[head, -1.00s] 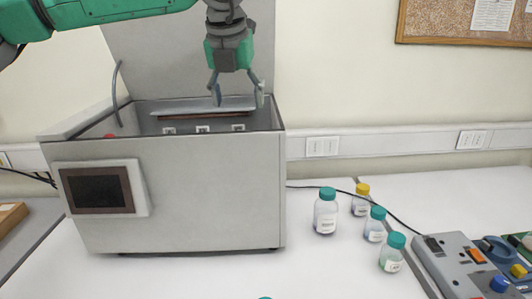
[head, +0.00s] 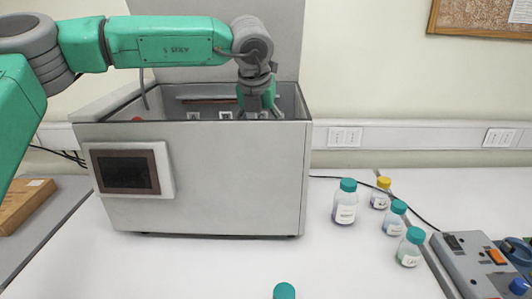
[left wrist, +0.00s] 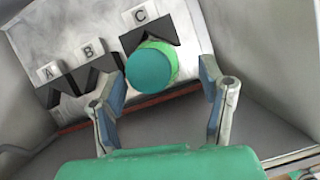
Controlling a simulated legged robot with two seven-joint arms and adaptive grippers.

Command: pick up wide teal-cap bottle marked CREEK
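In the head view, my left gripper (head: 262,112) reaches down into the open top of the grey box machine. The left wrist view shows its two fingers spread apart, with a round teal cap (left wrist: 150,67) just beyond them at the slot marked C. The fingers look clear of this cap. On the table, a wide teal-cap bottle (head: 345,203) stands upright right of the machine. Two slimmer teal-cap bottles (head: 395,219) (head: 411,248) stand nearby. Another teal cap (head: 284,291) shows at the bottom edge. The bottle labels are too small to read. My right gripper is out of view.
The grey machine (head: 205,190) has high walls, a raised lid and a screen (head: 125,171). A yellow-cap bottle (head: 380,194) stands behind the teal-cap ones. A grey control box (head: 475,262) lies at the right. The white table is mostly clear in front of the machine.

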